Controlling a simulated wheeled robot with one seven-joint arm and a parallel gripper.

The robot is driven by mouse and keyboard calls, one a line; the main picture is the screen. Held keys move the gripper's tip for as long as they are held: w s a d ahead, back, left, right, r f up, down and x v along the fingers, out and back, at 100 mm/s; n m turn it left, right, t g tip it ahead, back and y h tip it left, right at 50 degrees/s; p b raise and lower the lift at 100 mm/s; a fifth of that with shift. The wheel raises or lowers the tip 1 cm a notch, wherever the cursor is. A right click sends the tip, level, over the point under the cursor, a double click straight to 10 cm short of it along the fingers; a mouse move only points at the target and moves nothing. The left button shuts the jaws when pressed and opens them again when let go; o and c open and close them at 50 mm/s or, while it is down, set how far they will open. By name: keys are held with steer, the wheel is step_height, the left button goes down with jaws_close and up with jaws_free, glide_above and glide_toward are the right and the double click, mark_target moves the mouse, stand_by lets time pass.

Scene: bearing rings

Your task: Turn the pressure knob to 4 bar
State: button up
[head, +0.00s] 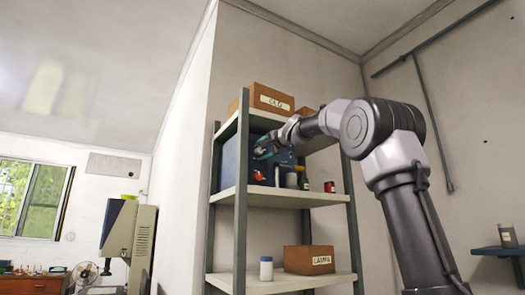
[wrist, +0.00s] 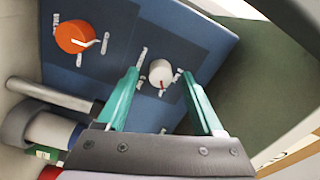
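A blue panel (wrist: 115,60) fills much of the wrist view. It carries a white knob (wrist: 160,72) with a red pointer mark at its lower edge, and an orange knob (wrist: 76,37) with a white pointer. Small white labels surround both knobs; their print is too small to read. My gripper (wrist: 160,75) is open, its green fingers to the left and right of the white knob, with gaps visible on both sides. In the head view, the blue box (head: 230,160) sits on the upper shelf, and my gripper (head: 264,151) is at its front, hiding part of it.
Bottles and jars (head: 291,180) stand right of the box on the same shelf (head: 270,194); they show at lower left in the wrist view (wrist: 50,130). A cardboard box (head: 268,100) is above. A white jar (head: 266,268) and a labelled box (head: 309,260) are below. Shelf posts (head: 241,150) stand close.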

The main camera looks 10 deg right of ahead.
steer(key=v, duration=1)
steer(key=shift+s, duration=0.4)
steer(key=shift+d, duration=0.1)
steer(key=s+f+n+g+h, duration=0.1)
steer(key=s+f+n+g, duration=0.1)
steer(key=s+f, duration=0.7)
steer(key=s+d+f+n+g+h, duration=0.1)
steer(key=s+f+g, duration=0.4)
steer(key=f, duration=1.6)
steer(key=s+d+f+n+g+h, duration=0.1)
steer(key=s+f+n+g+h, duration=0.1)
steer(key=s+f, duration=1.3)
steer(key=shift+d+f+n+g, duration=0.15)
steer(key=shift+d+n+g, duration=0.05)
steer(key=shift+n+g, duration=0.45)
